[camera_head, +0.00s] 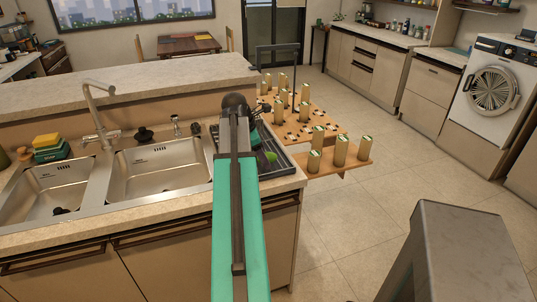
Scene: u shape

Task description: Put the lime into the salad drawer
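A small round green thing (271,157), which looks like the lime, shows over the dark drying tray (290,168) at the right end of the sink counter. My teal and dark arm reaches forward across the counter's front edge toward this tray. My gripper (262,138) is at the far end of the arm, close to the green thing and mostly hidden behind the arm. I cannot tell whether its fingers are open or shut, or whether they touch the green thing. I see no salad drawer in this view.
A double sink (160,168) with a tall faucet (98,115) is left of my arm. A yellow sponge (46,140) lies behind it. A wooden cart (345,160) with several tan cartons stands right of the counter. Open tiled floor (390,190) lies beyond; a washing machine (492,90) is far right.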

